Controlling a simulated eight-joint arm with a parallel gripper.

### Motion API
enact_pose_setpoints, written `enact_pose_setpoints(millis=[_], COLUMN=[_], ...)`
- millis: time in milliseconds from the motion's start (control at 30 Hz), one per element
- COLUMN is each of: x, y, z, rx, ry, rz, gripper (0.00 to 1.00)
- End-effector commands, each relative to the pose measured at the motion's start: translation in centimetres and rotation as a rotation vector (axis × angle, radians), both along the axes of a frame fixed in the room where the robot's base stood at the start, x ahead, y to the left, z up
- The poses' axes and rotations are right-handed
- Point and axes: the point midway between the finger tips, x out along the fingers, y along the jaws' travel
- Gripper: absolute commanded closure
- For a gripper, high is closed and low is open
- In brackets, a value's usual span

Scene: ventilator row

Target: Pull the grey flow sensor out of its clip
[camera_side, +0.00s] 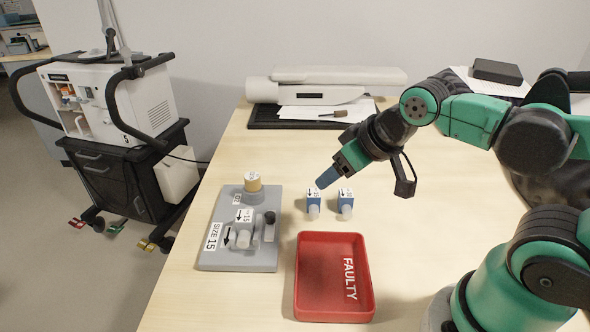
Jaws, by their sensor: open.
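The grey flow sensor (244,238) sits in its clip on a grey board (212,259) at the left of the table. A white label with an arrow and a number that looks like 15 is on top of it. The clip's details are too small to make out. My gripper (326,180) is to the right of and above the board, near two blue sensors, apart from the grey one. Its blue fingertips point down and left, and nothing shows between them.
Two blue labelled sensors (313,202) (345,202) stand right of the board. A red tray (334,306) marked FAULTY is in front of them. The board also bears a tan-topped cylinder (253,183) and a black knob (270,216). A ventilator on a cart (122,104) stands left of the table.

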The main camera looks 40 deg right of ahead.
Motion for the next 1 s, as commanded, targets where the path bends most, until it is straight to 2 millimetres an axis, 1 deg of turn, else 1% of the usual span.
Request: enact_pose_setpoints(millis=[233, 267, 333, 367, 467, 567, 667, 733, 900, 1000], x=[0.0, 0.0, 0.1, 0.2, 1.0, 2.4, 4.1, 5.4, 8.1, 9.2], y=[0.0, 0.0, 0.1, 0.2, 0.7, 1.8, 3.3, 4.5, 7.4, 8.9], z=[0.0, 0.0, 0.1, 0.2, 0.7, 1.2, 1.5, 1.3, 0.0, -1.1], rx=[0.000, -0.001, -0.011, -0.021, -0.099, -0.230, -0.375, -0.466, -0.631, -0.685], ry=[0.000, 0.000, 0.006, 0.011, 0.052, 0.120, 0.196, 0.241, 0.310, 0.318], rz=[0.000, 0.001, 0.018, 0.036, 0.173, 0.427, 0.757, 1.002, 1.595, 1.888], gripper=[0.46, 0.47, 0.47, 0.47, 0.47, 0.47, 0.47, 0.47, 0.47, 0.47])
